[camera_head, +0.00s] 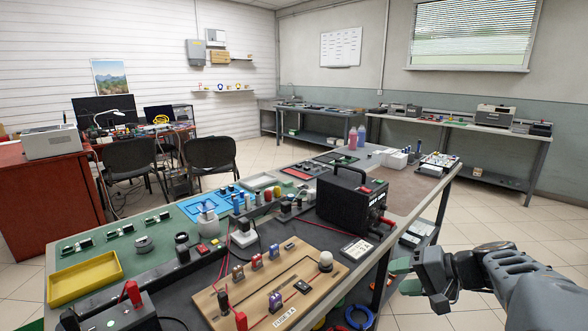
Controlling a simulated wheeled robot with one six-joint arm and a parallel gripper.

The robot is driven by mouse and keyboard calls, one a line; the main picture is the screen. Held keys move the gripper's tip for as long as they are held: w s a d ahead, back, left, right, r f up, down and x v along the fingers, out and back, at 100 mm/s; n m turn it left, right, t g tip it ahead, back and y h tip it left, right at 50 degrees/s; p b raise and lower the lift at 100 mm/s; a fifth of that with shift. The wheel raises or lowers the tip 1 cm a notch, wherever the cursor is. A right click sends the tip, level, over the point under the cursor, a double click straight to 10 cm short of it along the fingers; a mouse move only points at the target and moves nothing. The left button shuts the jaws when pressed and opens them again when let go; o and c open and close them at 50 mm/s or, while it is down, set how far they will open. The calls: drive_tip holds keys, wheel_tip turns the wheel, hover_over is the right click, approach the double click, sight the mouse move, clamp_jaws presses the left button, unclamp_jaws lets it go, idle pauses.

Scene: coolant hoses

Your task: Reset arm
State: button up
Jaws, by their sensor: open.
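My arm reaches in from the lower right corner of the head view. My gripper (402,275) is at its end, beside the right edge of the workbench (408,188). The gripper is open, with greenish fingers pointing left toward the bench edge. I see nothing held in it. Part of the fingers is hard to make out against the bench's side.
On the bench stand a black power box (350,203), a wooden circuit board (262,290) and a yellow tray (84,278). A blue ring (359,317) shows below the bench edge. Two chairs (212,154) stand behind. Tiled floor (500,225) lies open to the right.

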drive_tip(key=s+a+r+n+g+h+p, duration=0.2)
drive_tip(key=s+a+r+n+h+p, duration=0.3)
drive_tip(key=p, duration=1.1)
drive_tip(key=s+a+r+h, duration=0.2)
drive_tip(key=s+r+h, duration=0.2)
drive_tip(key=s+r, duration=0.2)
drive_tip(key=shift+s+a+n+h+p, duration=0.15)
drive_tip(key=shift+s+n+h+p, duration=0.15)
drive_tip(key=shift+s+n+h, duration=0.15)
drive_tip(key=shift+c, duration=0.4)
